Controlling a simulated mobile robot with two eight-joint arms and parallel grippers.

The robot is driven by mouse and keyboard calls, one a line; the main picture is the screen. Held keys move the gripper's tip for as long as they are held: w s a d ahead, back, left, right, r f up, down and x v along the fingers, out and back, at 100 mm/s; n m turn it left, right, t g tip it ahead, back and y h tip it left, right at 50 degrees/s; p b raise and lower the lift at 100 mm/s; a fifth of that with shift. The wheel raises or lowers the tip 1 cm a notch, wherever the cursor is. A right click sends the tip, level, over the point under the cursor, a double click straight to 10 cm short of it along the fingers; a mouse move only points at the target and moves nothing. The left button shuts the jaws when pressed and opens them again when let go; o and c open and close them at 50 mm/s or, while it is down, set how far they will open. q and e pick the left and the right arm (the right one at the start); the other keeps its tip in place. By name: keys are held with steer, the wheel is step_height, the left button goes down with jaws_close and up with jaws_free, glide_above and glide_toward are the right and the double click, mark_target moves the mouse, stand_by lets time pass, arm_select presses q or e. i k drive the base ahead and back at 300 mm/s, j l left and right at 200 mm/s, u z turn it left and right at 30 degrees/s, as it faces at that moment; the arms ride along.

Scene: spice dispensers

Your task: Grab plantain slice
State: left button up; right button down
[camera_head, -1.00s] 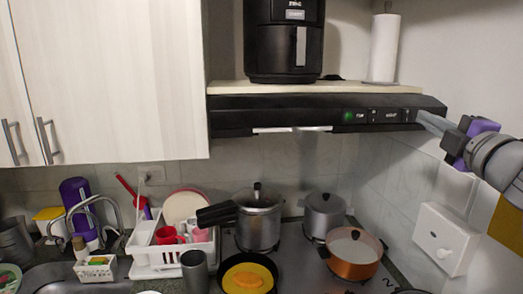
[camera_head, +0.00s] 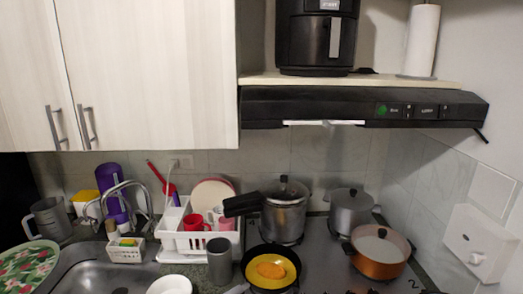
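The plantain slice (camera_head: 270,270) is an orange-yellow oval lying in a dark frying pan (camera_head: 296,285) with a yellow inside, on the stove at the bottom middle of the head view. Neither of my grippers shows in the head view now, so I cannot tell where they are relative to the slice.
A pressure cooker (camera_head: 284,213), a grey pot (camera_head: 351,212) and a copper pot (camera_head: 378,257) share the stove. A grey cup (camera_head: 220,260) and white dish rack (camera_head: 172,243) stand left of the pan. The range hood (camera_head: 300,108) hangs above. A sink (camera_head: 95,277) lies left.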

mark_target(267, 270)
steer(key=i+j+z, duration=0.1)
steer(key=z, duration=0.2)
steer(key=i+j+z, duration=0.1)
steer(key=z, duration=0.25)
steer(key=i+j+z, duration=0.1)
steer(key=z, duration=0.15)
steer(key=i+j+z, duration=0.25)
steer(key=k+l, duration=0.05)
steer(key=l, duration=0.05)
